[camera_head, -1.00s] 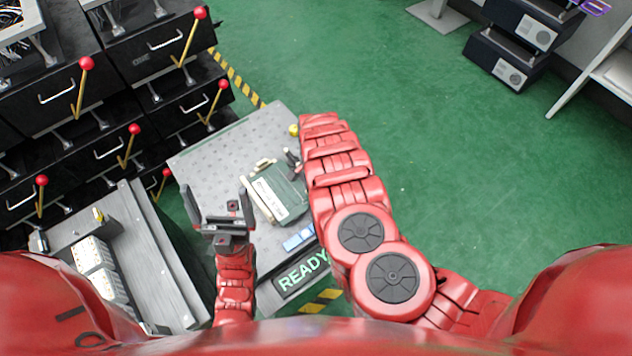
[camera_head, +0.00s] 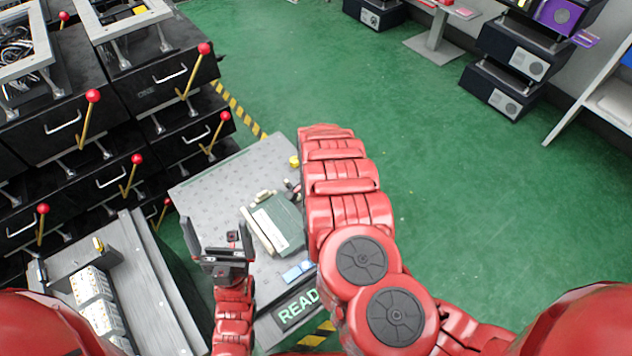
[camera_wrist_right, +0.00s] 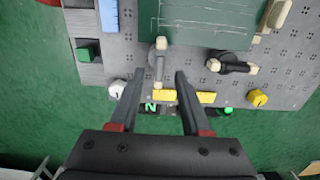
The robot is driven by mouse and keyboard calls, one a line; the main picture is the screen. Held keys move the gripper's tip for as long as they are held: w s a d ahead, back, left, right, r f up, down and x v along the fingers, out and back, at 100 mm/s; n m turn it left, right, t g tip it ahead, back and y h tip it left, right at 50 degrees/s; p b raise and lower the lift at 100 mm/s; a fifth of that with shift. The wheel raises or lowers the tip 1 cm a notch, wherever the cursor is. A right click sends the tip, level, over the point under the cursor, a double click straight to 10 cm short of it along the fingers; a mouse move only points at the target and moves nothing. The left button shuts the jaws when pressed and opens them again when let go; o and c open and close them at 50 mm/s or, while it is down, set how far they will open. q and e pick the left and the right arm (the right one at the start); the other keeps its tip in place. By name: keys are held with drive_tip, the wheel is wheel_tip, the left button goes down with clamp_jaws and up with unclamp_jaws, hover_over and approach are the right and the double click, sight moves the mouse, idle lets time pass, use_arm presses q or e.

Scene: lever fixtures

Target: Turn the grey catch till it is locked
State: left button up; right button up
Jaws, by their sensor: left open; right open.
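The grey catch (camera_wrist_right: 159,65) shows in the right wrist view as a small lever with a pale knob, at the edge of a dark green block (camera_wrist_right: 205,22) on the grey perforated panel. My right gripper (camera_wrist_right: 160,77) is open, its fingertips on either side of the lower end of the catch; I cannot tell if they touch it. In the head view my right arm hides the right gripper and the catch. My left gripper (camera_head: 216,228) is open and empty over the left edge of the panel (camera_head: 225,165).
A black lever with a pale knob (camera_wrist_right: 232,66), a white knob (camera_wrist_right: 118,90), a yellow knob (camera_wrist_right: 258,98) and a green button (camera_wrist_right: 88,52) sit around the catch. Black drawers with red-knobbed levers (camera_head: 92,96) stand at left.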

wheel_tip(320, 180, up, 11)
drive_tip(key=p, duration=0.2)
drive_tip(key=shift+r, duration=0.15)
idle(0.3)
